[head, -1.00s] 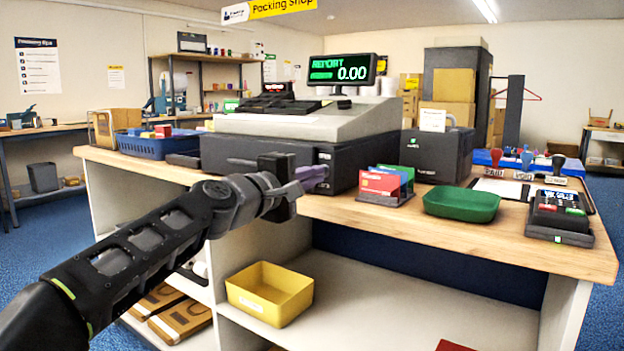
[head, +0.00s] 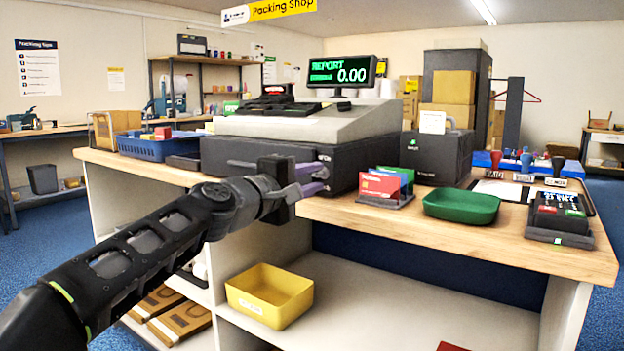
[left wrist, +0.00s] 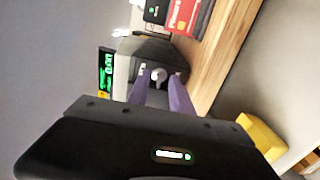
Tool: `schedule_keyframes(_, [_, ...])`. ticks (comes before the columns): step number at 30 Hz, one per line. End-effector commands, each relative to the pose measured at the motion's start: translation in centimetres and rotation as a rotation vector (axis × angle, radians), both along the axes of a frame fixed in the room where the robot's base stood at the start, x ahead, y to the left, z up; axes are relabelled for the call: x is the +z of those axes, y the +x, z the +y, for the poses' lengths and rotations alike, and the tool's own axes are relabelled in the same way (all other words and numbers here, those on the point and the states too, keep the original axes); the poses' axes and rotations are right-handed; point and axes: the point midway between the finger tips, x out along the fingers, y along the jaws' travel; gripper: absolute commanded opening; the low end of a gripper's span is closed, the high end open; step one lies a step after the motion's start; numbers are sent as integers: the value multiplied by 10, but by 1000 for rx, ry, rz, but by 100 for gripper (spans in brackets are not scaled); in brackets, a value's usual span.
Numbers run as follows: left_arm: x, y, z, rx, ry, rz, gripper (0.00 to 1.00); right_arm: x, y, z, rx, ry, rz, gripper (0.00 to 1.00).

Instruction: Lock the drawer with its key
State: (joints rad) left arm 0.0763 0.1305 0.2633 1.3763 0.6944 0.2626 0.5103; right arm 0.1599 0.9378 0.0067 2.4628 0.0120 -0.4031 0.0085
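The dark cash drawer (head: 240,160) sits under the grey register on the wooden counter and looks closed. My left gripper (head: 320,180) is at the drawer's right front end, its two purple fingers spread apart. In the left wrist view my left gripper (left wrist: 160,88) points at the drawer (left wrist: 142,71). A small round pale piece, seemingly the key's head at the lock (left wrist: 158,75), shows between the fingertips, with a gap around it. I cannot tell whether the key is turned. The head view hides the key behind the fingers. My right gripper is out of view.
A card holder with red, green and blue cards (head: 386,187) stands just right of the gripper. A green tray (head: 461,206) and a card terminal (head: 558,217) are further right. A yellow bin (head: 270,291) is on the shelf below. A blue basket (head: 155,148) is left.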

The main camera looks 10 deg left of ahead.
Motion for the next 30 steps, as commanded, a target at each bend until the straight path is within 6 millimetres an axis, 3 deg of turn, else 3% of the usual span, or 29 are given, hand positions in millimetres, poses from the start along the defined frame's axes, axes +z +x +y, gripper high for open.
schedule_keyframes(16, [-1,-66,27,1,1,0,26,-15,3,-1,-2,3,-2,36])
schedule_keyframes(30, [0,-71,30,8,16,-9,26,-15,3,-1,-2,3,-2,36])
